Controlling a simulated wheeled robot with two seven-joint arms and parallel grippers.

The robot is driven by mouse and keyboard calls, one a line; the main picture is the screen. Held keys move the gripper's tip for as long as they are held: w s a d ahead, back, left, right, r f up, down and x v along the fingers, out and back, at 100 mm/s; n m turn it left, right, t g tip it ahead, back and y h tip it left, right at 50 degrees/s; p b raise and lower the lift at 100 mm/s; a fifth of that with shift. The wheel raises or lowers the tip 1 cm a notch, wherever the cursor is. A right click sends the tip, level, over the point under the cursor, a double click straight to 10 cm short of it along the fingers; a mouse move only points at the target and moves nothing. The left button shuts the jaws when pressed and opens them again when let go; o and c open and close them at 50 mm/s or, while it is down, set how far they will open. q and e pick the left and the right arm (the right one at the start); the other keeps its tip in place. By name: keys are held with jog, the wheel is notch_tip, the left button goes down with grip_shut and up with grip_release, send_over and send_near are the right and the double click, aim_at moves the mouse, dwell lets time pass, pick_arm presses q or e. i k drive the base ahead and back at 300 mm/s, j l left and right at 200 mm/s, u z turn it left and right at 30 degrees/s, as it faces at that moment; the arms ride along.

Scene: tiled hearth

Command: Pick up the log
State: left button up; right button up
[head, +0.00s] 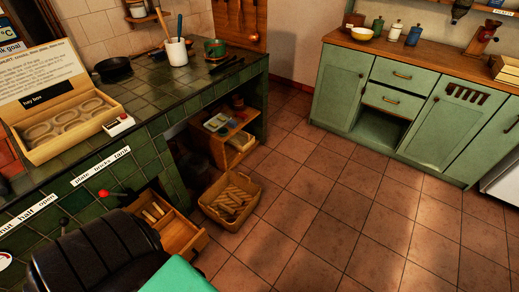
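Several pale logs (234,194) lie piled in a square wicker basket (223,216) on the tiled floor, at the right of the green-tiled hearth. A few more pale wood pieces (155,211) lie in an open wooden drawer (181,233) low in the hearth's front, just left of the basket. I cannot tell which single log is meant. Neither of my grippers shows in the head view, and nothing covers the basket's top.
The green-tiled hearth counter (165,95) bears an open box (47,152) labelled "hay box", a black pan (113,68) and a white utensil pot (177,52). A red knob (103,193) sticks out above the drawer. Green cabinets (395,95) stand at right. The floor (340,205) between is clear.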

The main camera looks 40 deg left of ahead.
aim_at(225, 208)
jog(key=i+u, duration=0.15)
jog(key=i, duration=0.35)
jog(key=i+l+u, duration=0.15)
jog(key=i, duration=0.3)
jog(key=i+l+u, duration=0.15)
jog(key=i, duration=0.35)
